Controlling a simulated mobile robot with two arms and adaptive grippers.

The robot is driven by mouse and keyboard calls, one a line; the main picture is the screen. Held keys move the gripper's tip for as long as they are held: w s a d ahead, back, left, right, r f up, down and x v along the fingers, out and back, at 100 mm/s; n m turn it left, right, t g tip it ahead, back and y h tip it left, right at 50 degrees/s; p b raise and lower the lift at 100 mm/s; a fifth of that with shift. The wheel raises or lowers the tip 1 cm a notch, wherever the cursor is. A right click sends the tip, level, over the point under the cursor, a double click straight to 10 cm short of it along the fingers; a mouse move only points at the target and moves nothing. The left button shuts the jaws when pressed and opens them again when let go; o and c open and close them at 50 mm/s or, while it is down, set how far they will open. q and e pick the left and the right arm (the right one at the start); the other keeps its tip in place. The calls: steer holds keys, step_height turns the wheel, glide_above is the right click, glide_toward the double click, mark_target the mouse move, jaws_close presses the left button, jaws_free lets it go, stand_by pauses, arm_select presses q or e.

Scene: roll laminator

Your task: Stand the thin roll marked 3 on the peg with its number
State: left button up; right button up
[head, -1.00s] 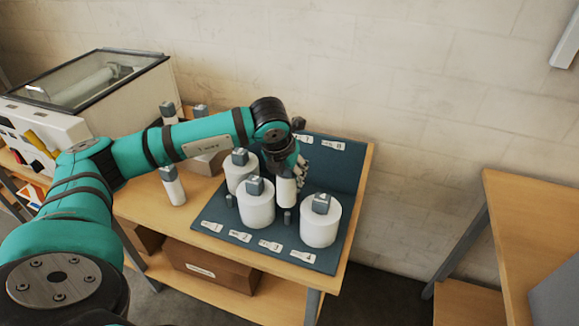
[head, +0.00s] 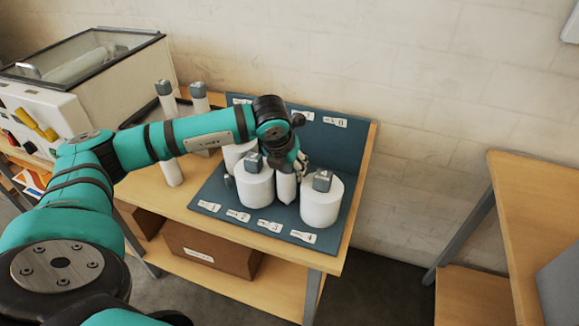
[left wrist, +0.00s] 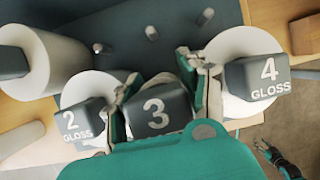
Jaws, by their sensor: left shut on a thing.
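The thin white roll marked 3 (head: 286,188) stands upright between two thick rolls on the dark board. Its grey cap, marked 3 (left wrist: 155,108), shows in the left wrist view. My left gripper (head: 290,164) is shut on it from above, a finger on each side of the cap. The lower end of the roll is down close to the board at the front row, behind the 3 tag (head: 270,225). The peg there is hidden by the roll, so I cannot tell how far it is seated. My right gripper (left wrist: 275,155) seems to show small and low at the right.
The roll marked 2 (head: 254,186) stands close on the left and the roll marked 4 (head: 321,203) close on the right. Bare pegs (left wrist: 152,32) stand farther back. Thin rolls (head: 172,172) stand left of the board (head: 345,150), near the laminator (head: 95,75).

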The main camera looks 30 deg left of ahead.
arm_select(q)
steer(key=shift+w+b, duration=0.15)
steer(key=shift+b, duration=0.25)
stand_by(0.4)
steer(key=shift+f, duration=0.15)
steer(key=shift+f+b, duration=0.55)
steer(key=shift+b, duration=0.3)
steer(key=shift+f+b, duration=0.9)
steer(key=shift+b, duration=0.15)
steer(key=o, duration=1.3)
steer(key=shift+r, duration=0.1)
steer(key=shift+r+p, duration=1.95)
steer(key=shift+r, duration=2.05)
